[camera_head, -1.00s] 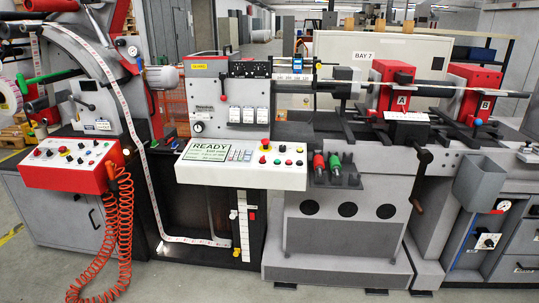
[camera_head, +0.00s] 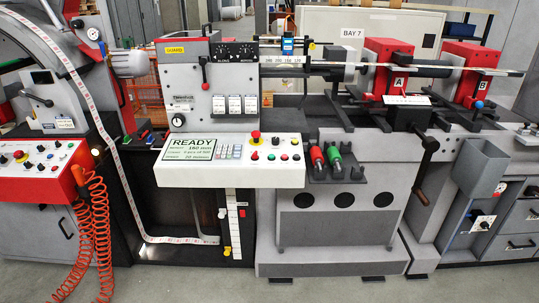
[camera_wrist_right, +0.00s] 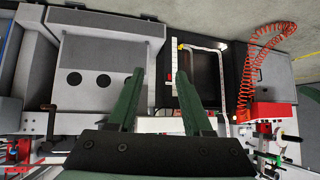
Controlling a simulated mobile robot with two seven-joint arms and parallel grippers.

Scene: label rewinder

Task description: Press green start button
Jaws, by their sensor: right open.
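A white control panel (camera_head: 225,177) stands out from the machine near the middle of the head view, with a READY screen (camera_head: 195,149) at its left. A small green button (camera_head: 284,157) sits in the row of small buttons on its right part. A red emergency-stop knob (camera_head: 255,137) stands above that row. My right gripper (camera_wrist_right: 160,72) shows only in the right wrist view, its two green fingers apart with nothing between them. The machine appears upside down below and beyond them, and I cannot make out the green button there. My left gripper is in neither current view.
A red-sided control box (camera_head: 42,168) with coiled red hoses (camera_head: 100,220) stands at the left. Red and green handled tools (camera_head: 326,156) sit right of the panel. A grey bin (camera_head: 482,168) and crank are further right. The floor in front is clear.

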